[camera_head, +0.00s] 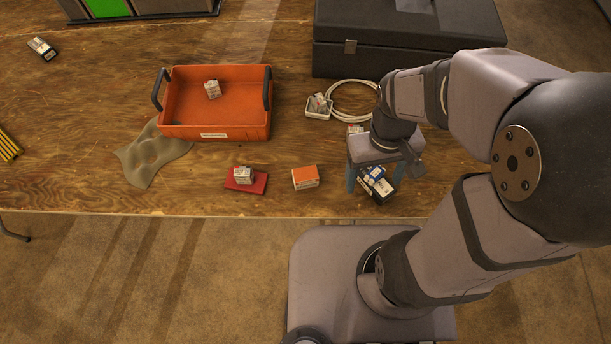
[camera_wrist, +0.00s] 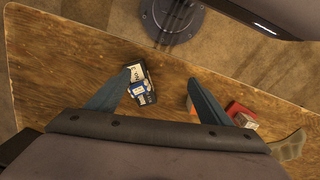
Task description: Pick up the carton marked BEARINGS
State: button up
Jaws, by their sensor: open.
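No lettering is readable as BEARINGS in either view, so I cannot tell which carton it is. My gripper (camera_head: 374,180) is open, pointing down above the table's front edge. A black box with a blue-and-white piece on it (camera_head: 380,188) lies below it; in the wrist view this box (camera_wrist: 141,84) shows beside the left finger.
The orange tray (camera_head: 220,133) stands at the back left of my gripper. An orange-topped box (camera_head: 305,178) lies left of the gripper. A dark case (camera_head: 410,62) and a white cable coil (camera_head: 355,84) are behind. A grey cloth (camera_head: 143,161) lies by the tray.

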jog(key=s+f+n+g+h, duration=0.2)
jog(key=n, duration=0.4)
jog(key=m+t+h, duration=0.6)
jog(key=m+t, duration=1.3)
jog(key=m, duration=0.1)
send_over(305, 185)
jog(key=s+d, duration=0.2)
jog(key=d, duration=0.3)
notch_tip(305, 185, down, 6)
jog(key=a+f+n+y, duration=0.1)
jog(key=f+n+y, duration=0.1)
jog(key=n, duration=0.2)
jog(key=a+f+n+t+y+b, duration=0.1)
jog(key=a+f+n+y, duration=0.1)
jog(key=n+y, duration=0.1)
jog(key=a+f+n+y, duration=0.2)
jog(key=n+y, duration=0.1)
jog(key=n, duration=0.1)
jog(key=shift+w+f+n+t, duration=0.25)
jog(key=shift+n+t, duration=0.05)
jog(key=shift+t, duration=0.1)
jog(key=shift+f+g, duration=0.3)
jog(key=shift+f, duration=0.3)
jog(key=shift+w, duration=1.1)
